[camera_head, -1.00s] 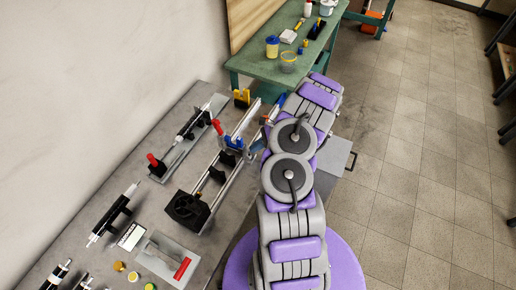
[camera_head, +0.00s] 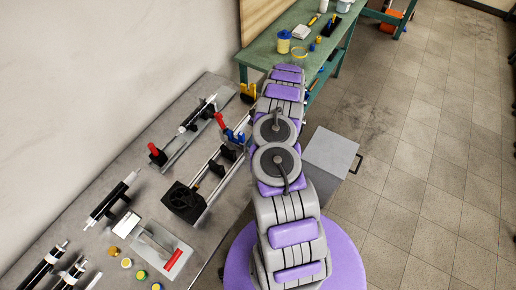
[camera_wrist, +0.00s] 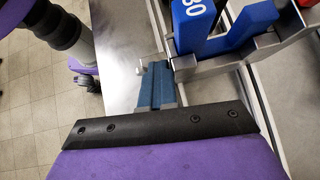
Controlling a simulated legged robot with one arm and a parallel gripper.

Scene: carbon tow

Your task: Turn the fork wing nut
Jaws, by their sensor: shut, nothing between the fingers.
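A blue U-shaped fork (camera_wrist: 226,38) with a white "30" fills the upper right of the wrist view, seated in a grey metal bracket (camera_wrist: 225,65). It also shows in the head view (camera_head: 232,137) beside a rail on the bench. A small pale metal piece (camera_wrist: 142,70) on a thin stem sits left of the bracket; it may be the wing nut, but its shape is unclear. My gripper (camera_wrist: 157,72) is shut and empty, its blue-grey fingers close beside that piece and the bracket. I cannot tell if they touch. My arm hides the gripper in the head view.
The grey bench (camera_head: 150,212) carries a black end block (camera_head: 185,200), a long rail, black rods and a red-handled trowel (camera_head: 160,250). A grey box (camera_head: 330,160) is right of my arm. The tiled floor at right is clear.

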